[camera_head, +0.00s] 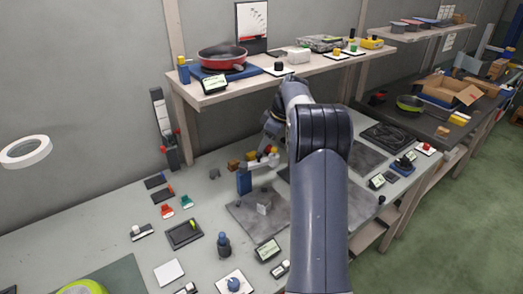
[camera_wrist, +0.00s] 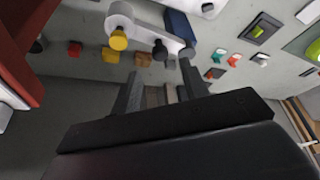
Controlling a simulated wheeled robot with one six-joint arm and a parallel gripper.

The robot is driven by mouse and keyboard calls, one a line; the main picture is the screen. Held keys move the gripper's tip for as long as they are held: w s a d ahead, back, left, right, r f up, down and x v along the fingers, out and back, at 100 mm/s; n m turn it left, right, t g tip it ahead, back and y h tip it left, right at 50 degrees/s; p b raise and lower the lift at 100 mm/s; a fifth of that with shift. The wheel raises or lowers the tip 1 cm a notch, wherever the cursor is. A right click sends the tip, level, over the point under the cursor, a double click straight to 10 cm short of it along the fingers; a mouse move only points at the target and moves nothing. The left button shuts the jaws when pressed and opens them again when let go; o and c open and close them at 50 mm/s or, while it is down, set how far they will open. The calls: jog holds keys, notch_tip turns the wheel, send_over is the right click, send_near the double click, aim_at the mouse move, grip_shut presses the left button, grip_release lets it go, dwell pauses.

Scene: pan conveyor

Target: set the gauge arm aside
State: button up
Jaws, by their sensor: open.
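The gauge arm (camera_head: 262,164) is a light grey bar on a blue post (camera_head: 244,182), on the table just left of my arm in the head view. In the wrist view the gauge arm (camera_wrist: 148,32) runs across the top, with a yellow knob (camera_wrist: 118,41) at its left end and dark knobs toward its right; the blue post (camera_wrist: 180,25) is behind it. My gripper (camera_wrist: 160,76) is open, its two dark fingers pointing toward the bar. The fingertips look near the bar; whether they touch it I cannot tell. In the head view my arm partly hides the gripper.
Orange-brown blocks (camera_wrist: 143,59) lie near the bar. A grey mat (camera_head: 245,215) with a small grey block (camera_head: 263,205) is in front of the post. A shelf (camera_head: 215,95) with a red pan (camera_head: 222,57) overhangs the back. The table's left front (camera_head: 70,235) has free room.

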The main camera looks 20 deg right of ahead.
aim_at(259, 154)
jog(key=v, duration=0.6)
jog(key=shift+f, duration=0.1)
jog(key=x, duration=1.1)
jog(key=shift+p, duration=0.35)
jog(key=shift+s, duration=0.1)
